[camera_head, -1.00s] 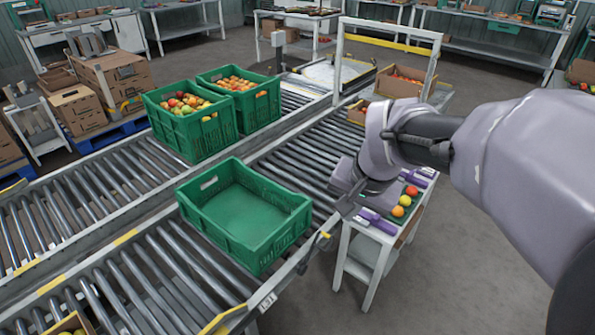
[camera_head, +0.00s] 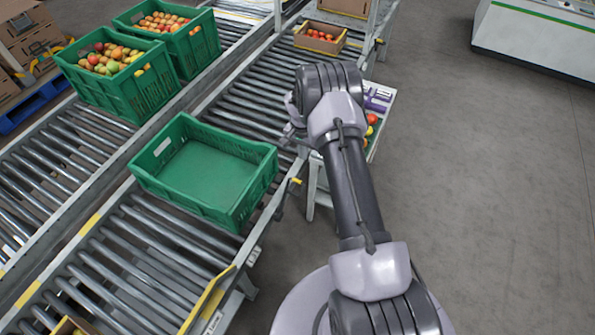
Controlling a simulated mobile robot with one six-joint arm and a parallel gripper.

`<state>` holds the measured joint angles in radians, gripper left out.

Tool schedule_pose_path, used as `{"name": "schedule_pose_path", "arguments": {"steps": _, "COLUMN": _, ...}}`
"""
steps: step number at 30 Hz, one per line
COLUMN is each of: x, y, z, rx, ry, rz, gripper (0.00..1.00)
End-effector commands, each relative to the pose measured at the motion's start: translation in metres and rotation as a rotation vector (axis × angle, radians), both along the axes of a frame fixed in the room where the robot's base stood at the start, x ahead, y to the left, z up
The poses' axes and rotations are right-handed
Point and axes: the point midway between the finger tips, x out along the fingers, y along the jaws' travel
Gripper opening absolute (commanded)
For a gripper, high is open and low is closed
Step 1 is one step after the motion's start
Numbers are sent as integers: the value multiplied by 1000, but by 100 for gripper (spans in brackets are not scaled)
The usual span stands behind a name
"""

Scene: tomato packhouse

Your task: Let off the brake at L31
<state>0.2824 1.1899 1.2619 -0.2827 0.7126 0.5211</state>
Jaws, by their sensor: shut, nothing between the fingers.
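A small lever with a yellow-orange handle (camera_head: 295,182) sticks up at the right side rail of the near roller conveyor, beside the empty green crate (camera_head: 265,187). A small white label (camera_head: 254,257) is on the rail's outer side below it; its writing is too small to read. My gripper (camera_head: 288,138) shows small at the far right corner of the crate, above the rail. It is beyond the lever, apart from it, shut and empty. My wrist hides part of it.
Two green crates of tomatoes (camera_head: 140,112) stand on the parallel conveyor. A small side table (camera_head: 314,180) with tomatoes stands close behind my arm. A cardboard tray (camera_head: 318,48) sits farther up the line. The floor at right is clear.

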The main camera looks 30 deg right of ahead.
Motion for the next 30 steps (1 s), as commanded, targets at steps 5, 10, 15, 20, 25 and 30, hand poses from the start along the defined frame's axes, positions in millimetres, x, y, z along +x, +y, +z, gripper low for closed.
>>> {"name": "schedule_pose_path", "arguments": {"steps": 5, "x": 0, "y": -1, "z": -18, "rx": 1, "ry": 2, "rz": 0, "gripper": 0}}
{"name": "schedule_pose_path", "arguments": {"steps": 10, "x": 2, "y": -3, "z": -56, "rx": 1, "ry": 2, "rz": 0, "gripper": 0}}
{"name": "schedule_pose_path", "arguments": {"steps": 15, "x": 5, "y": -6, "z": -93, "rx": 1, "ry": 1, "rz": 0, "gripper": 0}}
{"name": "schedule_pose_path", "arguments": {"steps": 20, "x": -5, "y": 8, "z": -95, "rx": 1, "ry": 1, "rz": 3, "gripper": 0}}
{"name": "schedule_pose_path", "arguments": {"steps": 25, "x": -15, "y": 21, "z": -90, "rx": 1, "ry": 0, "rz": 1, "gripper": 0}}
{"name": "schedule_pose_path", "arguments": {"steps": 30, "x": -18, "y": 24, "z": -89, "rx": 1, "ry": 0, "rz": 1, "gripper": 0}}
